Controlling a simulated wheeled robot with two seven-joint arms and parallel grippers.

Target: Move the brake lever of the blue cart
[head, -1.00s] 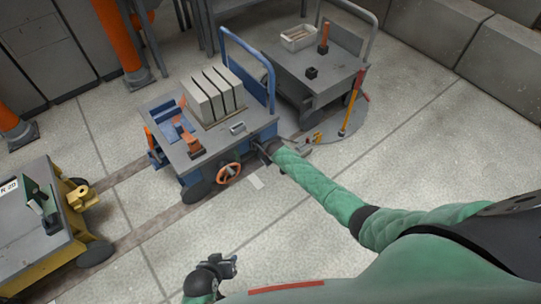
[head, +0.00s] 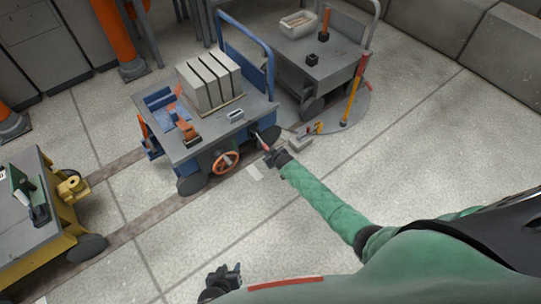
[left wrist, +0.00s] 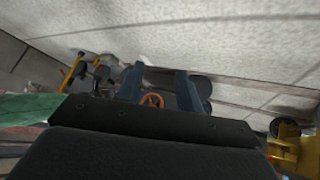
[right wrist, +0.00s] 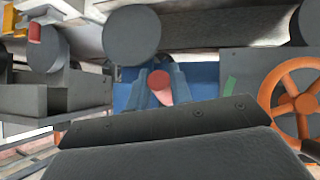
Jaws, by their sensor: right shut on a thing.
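The blue cart (head: 206,148) stands on the floor rail with several pale slabs on its grey top. Its brake lever has a red grip (head: 263,142), which sticks out from the cart's right end and leans toward my right gripper (head: 271,156). In the right wrist view the red grip (right wrist: 160,88) is between the fingers of my right gripper (right wrist: 158,84), which is shut on it. The lever's lower part is hidden there. My left gripper (head: 232,275) is low in the head view, away from the cart. In the left wrist view its fingers (left wrist: 159,84) are apart and empty.
An orange handwheel (head: 225,161) is on the cart's near side, left of the lever. A grey cart (head: 325,65) stands behind to the right, beside a yellow lever post (head: 352,100). A yellow cart (head: 45,235) stands at the left. The floor in front is clear.

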